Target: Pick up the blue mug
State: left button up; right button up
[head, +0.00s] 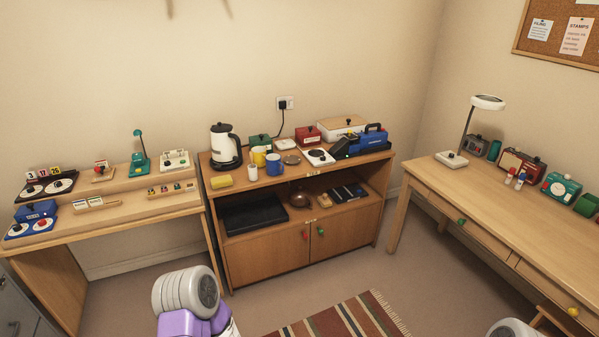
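The blue mug (273,164) stands upright on top of the wooden cabinet (300,176) against the back wall, in the head view. A yellow mug (259,155) is close behind it to the left, and a small white cup (252,173) stands to its left nearer the front edge. Parts of my own arms show at the bottom of the view, well short of the cabinet. Neither of my grippers is in view.
A kettle (225,146) and a yellow sponge-like block (221,181) stand left of the mugs. A dark round-topped white device (318,157) and a blue toolbox (370,140) are to the right. Desks flank the cabinet; a striped rug (340,320) lies on open floor.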

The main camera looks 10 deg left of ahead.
aim_at(273, 163)
jog(key=z, duration=0.2)
jog(key=i, duration=1.9)
jog(key=u, duration=1.25)
jog(key=i, duration=1.05)
jog(key=u, duration=1.2)
